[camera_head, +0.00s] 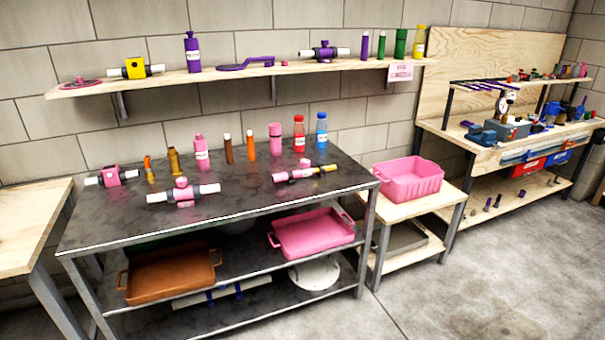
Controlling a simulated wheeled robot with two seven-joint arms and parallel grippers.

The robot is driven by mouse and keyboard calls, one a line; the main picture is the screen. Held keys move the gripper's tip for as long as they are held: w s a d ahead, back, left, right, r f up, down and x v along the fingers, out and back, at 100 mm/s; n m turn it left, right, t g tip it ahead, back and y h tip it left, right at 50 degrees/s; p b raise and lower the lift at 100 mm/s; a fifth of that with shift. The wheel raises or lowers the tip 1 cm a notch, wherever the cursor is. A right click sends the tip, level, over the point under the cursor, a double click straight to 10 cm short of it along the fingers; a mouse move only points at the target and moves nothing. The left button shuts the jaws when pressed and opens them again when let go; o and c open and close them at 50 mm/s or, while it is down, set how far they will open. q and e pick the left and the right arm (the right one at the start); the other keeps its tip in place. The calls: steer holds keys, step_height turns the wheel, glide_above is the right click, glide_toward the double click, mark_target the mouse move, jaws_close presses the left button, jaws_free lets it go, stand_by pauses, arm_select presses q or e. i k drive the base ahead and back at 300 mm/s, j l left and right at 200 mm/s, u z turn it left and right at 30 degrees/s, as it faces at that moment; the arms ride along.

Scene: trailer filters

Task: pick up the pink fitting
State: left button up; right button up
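Several pink pieces that could be the pink fitting are on the dark metal table (240,205). One pink block-shaped fitting with white and black pipe ends (112,176) lies at the table's left. A second pink fitting with a round top and white pipe ends (183,192) lies near the front middle. A third pink fitting with a yellow end (303,174) lies to the right. I cannot tell which one is meant. Neither of my grippers is in view.
Several bottles and tubes stand along the table's back, including a pink bottle (201,152) and a blue bottle (321,131). A wall shelf (240,76) hangs above. A pink crate (408,180) sits on a small side table. The floor at right is clear.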

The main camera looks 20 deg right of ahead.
mark_target(289, 176)
steer(key=i+l, duration=0.2)
steer(key=l, duration=0.15)
steer(key=i+l, duration=0.15)
steer(key=l, duration=0.2)
steer(key=i+l, duration=0.2)
steer(key=l, duration=0.15)
